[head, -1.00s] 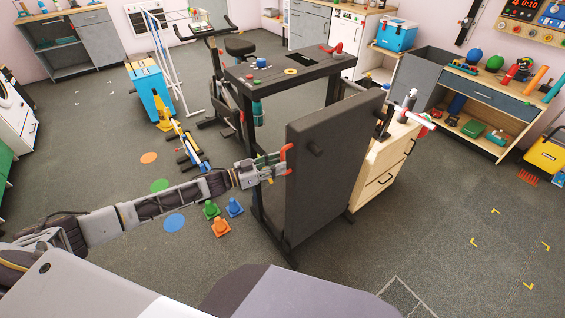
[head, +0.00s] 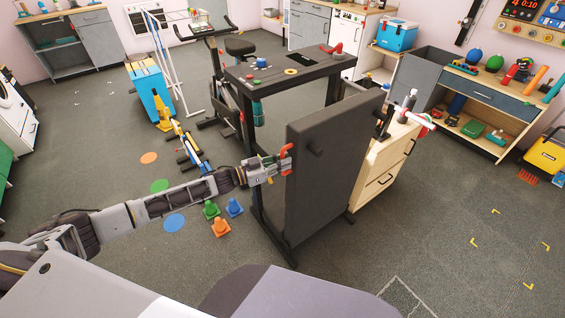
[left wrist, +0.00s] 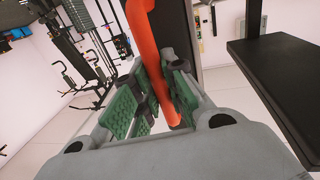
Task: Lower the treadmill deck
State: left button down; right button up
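The treadmill deck (head: 335,170) is a large dark panel. It stands folded up, nearly vertical, against its black frame. A red-orange bar handle (head: 285,159) sits at the deck's left edge. In the left wrist view the bar (left wrist: 165,75) runs down between the green-padded fingers of my left gripper (left wrist: 155,105). In the head view my left gripper (head: 279,164) is at this handle. The frames do not show whether the fingers are pressed tight on it. My right gripper is not in view.
Small cones (head: 221,227) stand on the floor left of the frame. A wooden drawer cabinet (head: 382,170) stands close behind the deck on the right. Open floor lies in front and to the right. An exercise bike (head: 215,75) is behind.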

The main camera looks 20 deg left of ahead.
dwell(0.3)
pick_arm(q)
jog(key=shift+s+d, duration=0.15)
jog(key=s+d+f+m+p, duration=0.1)
jog(key=s+d+f+m, duration=0.1)
jog(key=s+d, duration=0.7)
jog(key=s+d+f+m+y+p, duration=0.1)
jog(key=s+d+f+m, duration=0.1)
jog(key=s+d+f, duration=0.3)
jog(key=s+d, duration=0.4)
jog(key=d, duration=0.5)
jog(key=shift+m, duration=0.3)
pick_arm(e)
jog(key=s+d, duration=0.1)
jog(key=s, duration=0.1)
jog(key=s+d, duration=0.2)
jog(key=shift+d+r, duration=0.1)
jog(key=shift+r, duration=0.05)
